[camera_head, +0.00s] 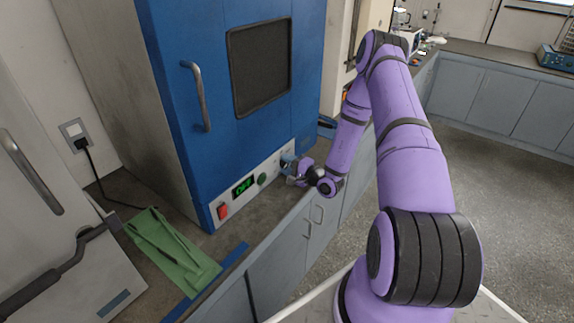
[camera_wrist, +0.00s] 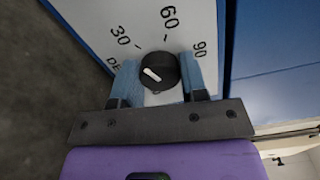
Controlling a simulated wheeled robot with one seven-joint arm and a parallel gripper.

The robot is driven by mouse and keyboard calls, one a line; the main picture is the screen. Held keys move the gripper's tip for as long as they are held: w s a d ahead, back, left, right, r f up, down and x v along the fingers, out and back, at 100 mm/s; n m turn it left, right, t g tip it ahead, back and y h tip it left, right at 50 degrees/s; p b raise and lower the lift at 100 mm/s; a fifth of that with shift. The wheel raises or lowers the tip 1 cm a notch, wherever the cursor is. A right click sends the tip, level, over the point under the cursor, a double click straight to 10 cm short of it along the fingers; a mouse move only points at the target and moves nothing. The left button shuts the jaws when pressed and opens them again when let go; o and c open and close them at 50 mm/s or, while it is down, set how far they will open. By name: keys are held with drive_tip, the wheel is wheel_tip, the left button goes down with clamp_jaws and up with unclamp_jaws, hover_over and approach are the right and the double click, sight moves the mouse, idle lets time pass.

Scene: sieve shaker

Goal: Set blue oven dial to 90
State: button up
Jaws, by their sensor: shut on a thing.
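The blue oven (camera_head: 205,110) stands on the counter, with a white control panel (camera_head: 214,206) along its lower front. In the wrist view its round black dial (camera_wrist: 165,65) carries a short white pointer mark, slanted on its lower left part. The printed marks 30, 60 and 90 run around the dial, with 90 at the upper right. I cannot tell the exact setting. My gripper (camera_wrist: 160,74) has its blue fingers on both sides of the dial and is shut on it. In the head view my gripper (camera_head: 292,170) is at the panel's right end and hides the dial.
The panel also has a red switch (camera_head: 222,211), a lit green display (camera_head: 243,187) and a round green button (camera_head: 262,178). The oven door handle (camera_head: 197,97) sticks out above. Open floor lies right.

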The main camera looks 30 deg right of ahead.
drive_tip(key=m, duration=0.5)
drive_tip(key=shift+m, duration=0.3)
drive_tip(key=m, duration=1)
drive_tip(key=shift+m, duration=0.4)
drive_tip(key=m, duration=0.5)
drive_tip(key=shift+m, duration=0.3)
drive_tip(key=o, duration=0.9)
drive_tip(key=shift+o, duration=0.2)
drive_tip(key=shift+s, duration=0.1)
drive_tip(key=v, duration=1)
drive_tip(key=shift+s, duration=0.3)
